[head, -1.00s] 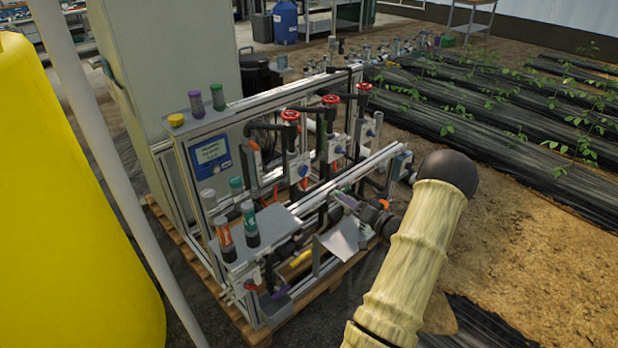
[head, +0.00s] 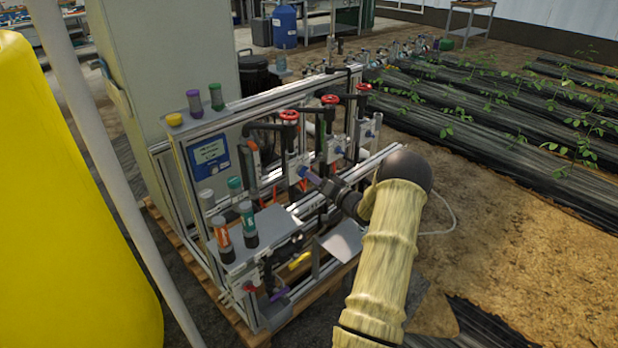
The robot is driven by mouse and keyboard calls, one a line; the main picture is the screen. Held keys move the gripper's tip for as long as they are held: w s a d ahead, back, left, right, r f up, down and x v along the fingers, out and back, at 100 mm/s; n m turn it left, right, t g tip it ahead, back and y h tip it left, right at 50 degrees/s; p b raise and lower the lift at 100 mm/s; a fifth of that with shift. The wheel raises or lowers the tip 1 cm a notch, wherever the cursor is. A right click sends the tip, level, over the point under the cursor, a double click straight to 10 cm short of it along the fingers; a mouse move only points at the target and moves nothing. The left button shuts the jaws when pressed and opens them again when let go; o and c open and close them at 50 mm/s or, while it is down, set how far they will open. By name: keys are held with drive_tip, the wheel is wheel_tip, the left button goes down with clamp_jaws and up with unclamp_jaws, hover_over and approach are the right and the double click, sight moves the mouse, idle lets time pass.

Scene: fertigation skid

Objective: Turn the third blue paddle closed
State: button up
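Blue paddles sit on grey valve bodies along the skid's pipe row in the head view: a far one (head: 369,134), a middle one (head: 338,150), and a near one largely covered by my gripper. My gripper (head: 308,175) has purplish fingertips and a dark body. It reaches from the right, with its tips at or right in front of the near valve (head: 292,165). I cannot tell whether they touch the paddle. The finger gap is too small to see. Which way the paddles point is hard to make out.
Red handwheels (head: 289,115) stand above the valves. An aluminium rail (head: 370,164) runs in front of them, with a tilted grey plate (head: 341,245) lower down. Bottles (head: 248,222) stand at the near left. A yellow tank (head: 70,200) fills the left. Bare soil (head: 520,240) lies open at right.

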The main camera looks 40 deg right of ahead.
sight(303, 171)
drive_tip(key=w, duration=0.3)
drive_tip(key=shift+w+a, duration=0.2)
clamp_jaws()
